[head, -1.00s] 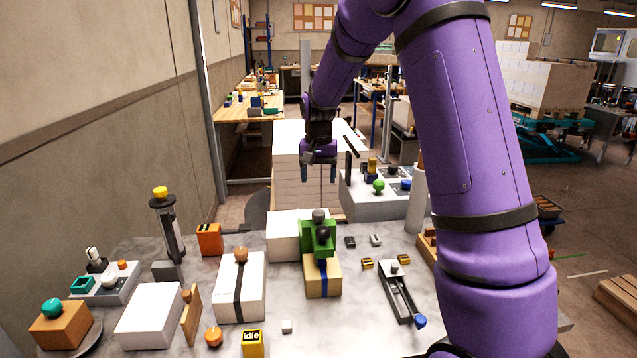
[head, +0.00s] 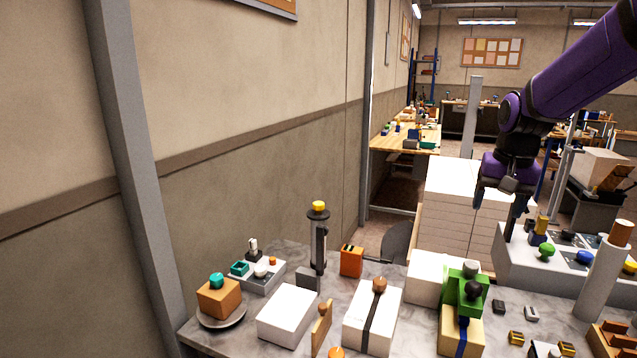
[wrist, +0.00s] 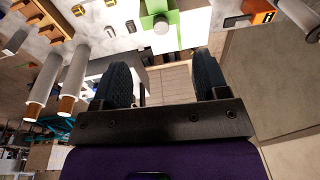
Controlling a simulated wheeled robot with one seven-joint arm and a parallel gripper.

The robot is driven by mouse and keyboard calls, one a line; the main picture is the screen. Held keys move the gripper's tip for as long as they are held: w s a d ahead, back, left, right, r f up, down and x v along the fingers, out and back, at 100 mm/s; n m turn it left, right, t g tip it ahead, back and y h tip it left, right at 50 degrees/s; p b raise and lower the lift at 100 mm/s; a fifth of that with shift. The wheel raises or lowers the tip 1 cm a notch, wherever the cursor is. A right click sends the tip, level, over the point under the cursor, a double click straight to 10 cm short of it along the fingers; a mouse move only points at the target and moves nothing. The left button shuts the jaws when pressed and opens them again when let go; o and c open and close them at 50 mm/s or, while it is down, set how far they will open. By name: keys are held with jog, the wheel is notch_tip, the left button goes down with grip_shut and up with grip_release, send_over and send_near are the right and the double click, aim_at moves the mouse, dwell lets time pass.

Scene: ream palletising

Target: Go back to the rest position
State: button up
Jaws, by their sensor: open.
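My gripper (head: 499,206) hangs fingers-down in front of the tall stack of white reams (head: 462,182) in the head view, above the far side of the table. Its jaws are apart and nothing shows between them. In the wrist view its two dark fingers (wrist: 163,82) stand apart with an empty gap. My purple arm reaches in from the right edge of the head view.
The marble-topped table (head: 262,338) holds a white ream (head: 289,312), a strapped ream (head: 360,322), a green block (head: 464,290), a yellow-topped post (head: 318,240) and an orange box (head: 352,261). A white cylinder (head: 604,277) stands at right. A wall rises at left.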

jog(key=s+a+r+n+t, duration=0.1)
jog(key=s+r, duration=0.1)
jog(key=s, duration=0.6)
jog(key=s+a+r+n+t, duration=0.1)
jog(key=s+a+n, duration=0.1)
jog(key=s, duration=0.7)
jog(key=s+a+r+n+t, duration=0.1)
jog(key=s+a+r, duration=0.1)
jog(key=s, duration=0.7)
jog(key=shift+s+a+r+n+t, duration=0.2)
jog(key=shift+r+n+t, duration=0.1)
jog(key=shift+r+n, duration=0.1)
